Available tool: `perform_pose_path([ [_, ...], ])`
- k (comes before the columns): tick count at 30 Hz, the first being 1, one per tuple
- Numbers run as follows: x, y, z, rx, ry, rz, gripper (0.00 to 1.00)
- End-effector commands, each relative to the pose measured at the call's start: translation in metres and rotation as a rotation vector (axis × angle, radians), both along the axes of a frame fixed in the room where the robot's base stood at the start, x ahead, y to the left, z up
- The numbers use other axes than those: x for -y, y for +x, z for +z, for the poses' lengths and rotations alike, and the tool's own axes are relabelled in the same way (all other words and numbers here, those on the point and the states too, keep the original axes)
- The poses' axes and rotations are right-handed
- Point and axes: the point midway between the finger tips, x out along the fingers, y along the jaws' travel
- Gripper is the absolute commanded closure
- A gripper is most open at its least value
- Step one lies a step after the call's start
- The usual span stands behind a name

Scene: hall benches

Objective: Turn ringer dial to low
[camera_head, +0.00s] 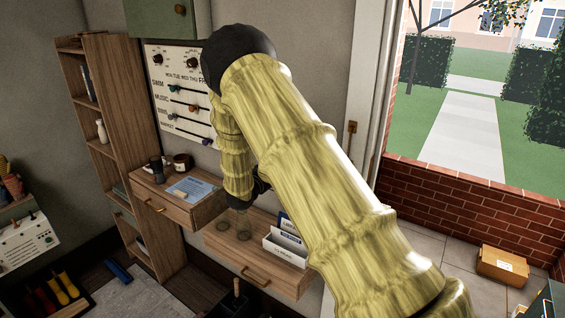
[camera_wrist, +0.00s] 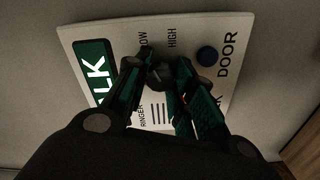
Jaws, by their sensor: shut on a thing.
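In the wrist view, a white door panel (camera_wrist: 82,28) is fixed on a grey wall, seen sideways. It carries the ringer dial (camera_wrist: 160,72), a small dark knob with the words LOW and HIGH beside it. My gripper (camera_wrist: 160,77) is shut on the dial, one finger on each side. I cannot tell which way the dial's pointer faces; the fingers and shadow cover part of it. In the camera_head view my arm hides the gripper and the panel.
In the camera_head view, a wooden drawer shelf (camera_head: 205,212), a lower shelf with a white file box (camera_head: 284,249) and a doorway stand around my arm.

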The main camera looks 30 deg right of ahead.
Motion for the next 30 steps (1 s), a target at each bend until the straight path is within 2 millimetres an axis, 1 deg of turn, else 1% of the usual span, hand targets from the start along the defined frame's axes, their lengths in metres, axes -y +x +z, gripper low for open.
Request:
perform_pose_path([
  [1,-0.0014,0.0023,0.004,-0.014,-0.01,0.004,0.99],
  [9,-0.0009,0.0022,0.0026,-0.073,-0.034,0.003,0.99],
  [22,-0.0011,0.0024,0.0022,-0.08,-0.037,0.003,0.99],
  [23,-0.0011,0.0024,0.0021,-0.08,-0.037,0.003,0.74],
  [24,-0.0011,0.0024,0.0023,-0.08,-0.036,0.004,0.67],
  [26,-0.0011,0.0022,0.0021,-0.08,-0.036,0.003,0.56],
  [27,-0.001,0.002,0.0018,-0.081,-0.036,0.003,0.53],
  [30,-0.0007,0.0015,0.0011,-0.081,-0.036,0.003,0.53],
])
